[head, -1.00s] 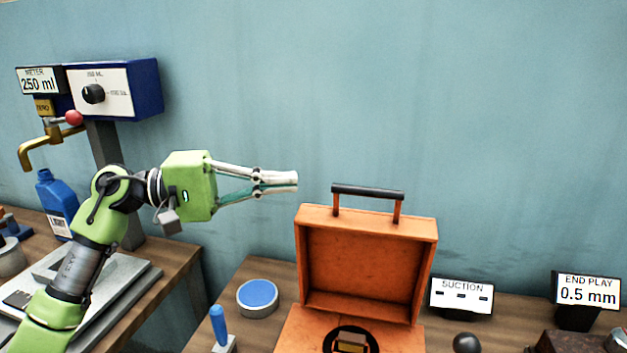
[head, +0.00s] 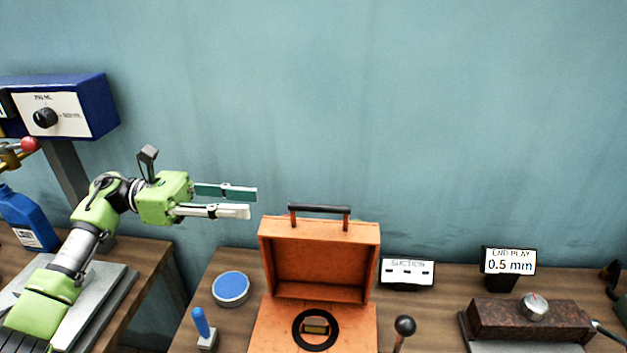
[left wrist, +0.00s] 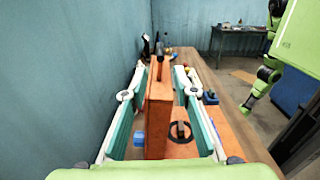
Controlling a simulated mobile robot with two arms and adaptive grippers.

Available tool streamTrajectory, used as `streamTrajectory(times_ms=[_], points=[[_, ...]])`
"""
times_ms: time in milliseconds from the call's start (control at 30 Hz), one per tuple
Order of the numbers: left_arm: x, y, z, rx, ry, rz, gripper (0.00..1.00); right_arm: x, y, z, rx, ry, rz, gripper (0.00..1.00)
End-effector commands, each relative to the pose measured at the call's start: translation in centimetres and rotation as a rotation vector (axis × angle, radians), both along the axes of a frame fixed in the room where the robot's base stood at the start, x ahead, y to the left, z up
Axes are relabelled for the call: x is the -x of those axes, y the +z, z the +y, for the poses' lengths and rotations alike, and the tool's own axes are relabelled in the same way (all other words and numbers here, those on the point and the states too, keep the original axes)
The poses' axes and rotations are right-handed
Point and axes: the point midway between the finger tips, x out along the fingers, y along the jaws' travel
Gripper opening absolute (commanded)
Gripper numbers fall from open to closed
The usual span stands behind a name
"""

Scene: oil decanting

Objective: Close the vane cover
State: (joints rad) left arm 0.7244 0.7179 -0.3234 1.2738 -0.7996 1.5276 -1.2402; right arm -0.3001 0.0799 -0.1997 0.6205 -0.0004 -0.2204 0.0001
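The vane cover (head: 318,262) is an orange box-shaped lid, standing open and upright behind the orange base (head: 272,328). A black handle (head: 320,209) is on its top edge. A dark ring around a slot (head: 316,329) shows in the base. My left gripper (head: 253,203) is open and empty, with its fingertips just left of the cover's upper left corner. In the left wrist view the cover (left wrist: 158,112) appears edge-on between the two spread fingers; contact does not show.
A blue-topped round tin (head: 231,288) and a blue-handled lever (head: 201,325) stand left of the base. A black-knobbed lever (head: 404,327), the suction display (head: 407,271) and a rusty block (head: 530,318) are to the right. The wall (head: 430,130) is close behind.

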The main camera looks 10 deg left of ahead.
Motion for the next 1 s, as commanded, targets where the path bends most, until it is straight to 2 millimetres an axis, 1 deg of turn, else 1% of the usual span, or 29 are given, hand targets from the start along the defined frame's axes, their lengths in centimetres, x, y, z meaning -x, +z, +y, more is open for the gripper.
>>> streamTrajectory(times_ms=[33,167,267,500,700,833,1000], points=[[0.0,0.2,-0.2,0.003,-0.007,0.033,0.27,0.0,0.5,0.0,0.0,0.0,0.0,0.4],[0.1,0.1,-1.2,0.003,-0.012,0.054,0.27,0.0,1.1,0.0,0.0,0.0,0.0,0.4],[0.1,0.3,-2.8,0.003,-0.013,0.052,0.27,0.0,2.0,0.0,0.0,0.0,0.0,0.4],[0.1,0.5,-8.0,0.004,-0.013,0.049,0.27,0.0,5.1,0.1,-0.001,0.0,0.0,0.4],[0.1,0.4,-11.6,0.004,-0.011,0.048,0.27,0.0,7.0,0.1,-0.001,0.0,0.0,0.4],[0.1,0.1,-13.1,0.004,-0.009,0.048,0.27,0.0,7.7,0.1,-0.001,0.0,0.0,0.4],[0.0,-0.1,-13.9,0.002,-0.008,0.048,0.27,0.0,7.9,0.1,-0.001,0.0,0.0,0.4]])
